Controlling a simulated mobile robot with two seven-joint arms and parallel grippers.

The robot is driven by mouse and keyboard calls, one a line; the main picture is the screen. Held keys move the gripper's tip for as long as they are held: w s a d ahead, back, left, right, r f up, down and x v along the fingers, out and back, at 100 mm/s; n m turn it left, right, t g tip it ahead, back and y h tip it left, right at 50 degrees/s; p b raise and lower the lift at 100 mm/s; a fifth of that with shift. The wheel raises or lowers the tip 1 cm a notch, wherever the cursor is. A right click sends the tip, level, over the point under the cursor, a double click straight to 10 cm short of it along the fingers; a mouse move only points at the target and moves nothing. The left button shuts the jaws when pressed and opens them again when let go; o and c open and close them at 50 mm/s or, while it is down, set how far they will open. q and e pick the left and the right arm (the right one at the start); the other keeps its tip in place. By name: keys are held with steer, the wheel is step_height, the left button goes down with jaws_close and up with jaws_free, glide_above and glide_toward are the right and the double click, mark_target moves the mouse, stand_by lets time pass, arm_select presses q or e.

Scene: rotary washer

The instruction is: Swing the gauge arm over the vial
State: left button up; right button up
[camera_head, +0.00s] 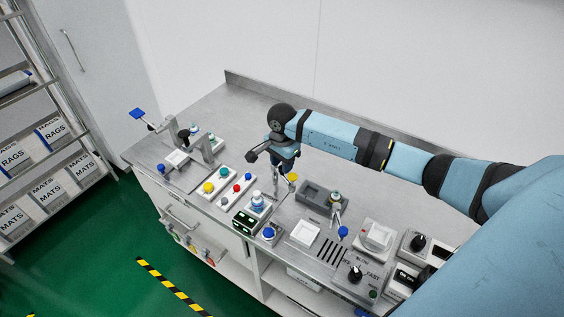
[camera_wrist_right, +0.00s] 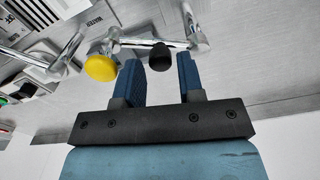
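My right gripper (camera_head: 285,171) points down over the middle of the bench. In the right wrist view its two blue fingers (camera_wrist_right: 160,74) are apart. A black knob (camera_wrist_right: 161,55) on a chrome arm (camera_wrist_right: 140,42) shows in the gap at the fingertips; I cannot tell whether they touch it. A yellow knob (camera_wrist_right: 102,67) sits beside it, also seen in the head view (camera_head: 292,177). A small vial-like bottle (camera_head: 257,199) stands on a dark box left of the gripper. Another bottle-like piece (camera_head: 335,197) stands at a grey block. Which is the task's vial is unclear. My left gripper is out of view.
A panel of coloured buttons (camera_head: 237,188) lies left of the gripper. A blue-paddled lever (camera_head: 137,113) stands at the far left. The rear bench strip (camera_head: 235,100) is clear.

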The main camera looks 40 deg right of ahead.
steer(key=shift+f, duration=0.65)
jaws_close()
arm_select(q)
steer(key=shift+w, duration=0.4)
arm_select(e)
steer(key=shift+w, duration=0.1)
